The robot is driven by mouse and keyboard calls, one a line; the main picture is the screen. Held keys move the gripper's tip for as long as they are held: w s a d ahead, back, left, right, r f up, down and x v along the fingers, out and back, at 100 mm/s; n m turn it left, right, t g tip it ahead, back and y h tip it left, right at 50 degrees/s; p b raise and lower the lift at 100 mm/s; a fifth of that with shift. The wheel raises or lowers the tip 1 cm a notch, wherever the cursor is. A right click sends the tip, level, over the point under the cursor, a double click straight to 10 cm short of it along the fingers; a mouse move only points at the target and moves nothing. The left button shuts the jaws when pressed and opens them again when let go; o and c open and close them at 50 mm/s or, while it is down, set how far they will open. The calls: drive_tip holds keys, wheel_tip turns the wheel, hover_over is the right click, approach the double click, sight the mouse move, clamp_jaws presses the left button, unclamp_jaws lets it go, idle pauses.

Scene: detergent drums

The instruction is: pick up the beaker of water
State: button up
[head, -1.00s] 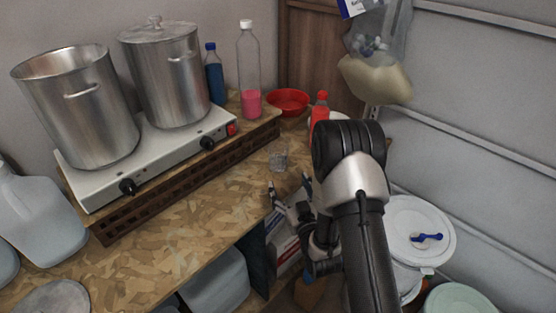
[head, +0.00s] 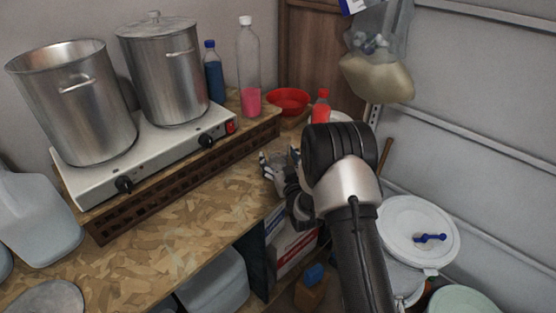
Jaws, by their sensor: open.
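My gripper (head: 279,160) is over the wooden worktop's right part, at the spot where the small clear glass beaker stood a second ago. Its fingers are open, one on the left and one towards the right. The beaker is mostly or wholly hidden by the fingers and wrist now. I cannot tell whether the fingers touch it, or see its water level.
A hot plate (head: 75,186) with two steel pots stands left on the worktop (head: 190,215). Behind are a blue bottle (head: 214,75), a tall bottle with pink liquid (head: 249,75), a red bowl (head: 289,98) and a red bottle (head: 320,108). White drums stand lower right.

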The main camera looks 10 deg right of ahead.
drive_tip(key=c, duration=1.2)
